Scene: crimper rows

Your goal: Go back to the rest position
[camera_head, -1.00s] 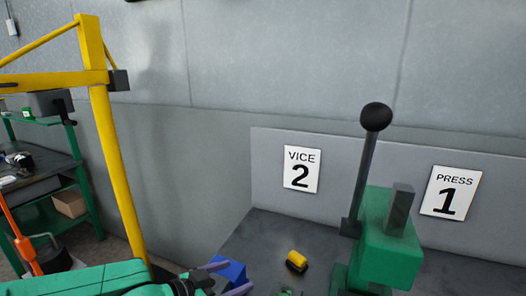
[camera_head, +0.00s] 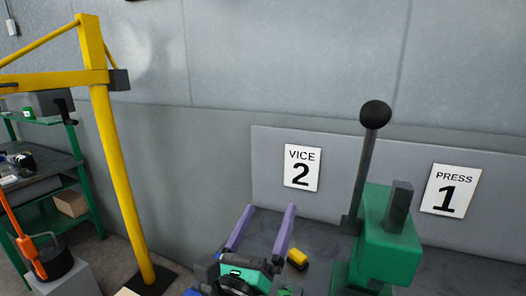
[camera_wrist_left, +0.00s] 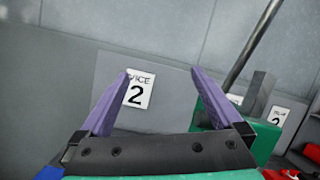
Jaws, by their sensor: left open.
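My left gripper (camera_head: 270,208) is at the bottom middle of the head view, its two purple fingers apart and pointing up and away. Nothing is between the fingers. It hangs in front of the grey back panel, below the VICE 2 sign (camera_head: 302,167) and left of the green press (camera_head: 388,247). In the left wrist view, the open fingers (camera_wrist_left: 160,71) point toward the panel, and the VICE 2 sign (camera_wrist_left: 139,90) shows partly behind the left finger. My right gripper is in neither view.
The press has a tall lever with a black knob (camera_head: 376,114). A small yellow and black object (camera_head: 297,258) lies on the dark bench just right of my gripper. A yellow post (camera_head: 118,180) and a green-framed shelf (camera_head: 90,205) stand at left. Red items (camera_wrist_left: 312,153) show in the wrist view.

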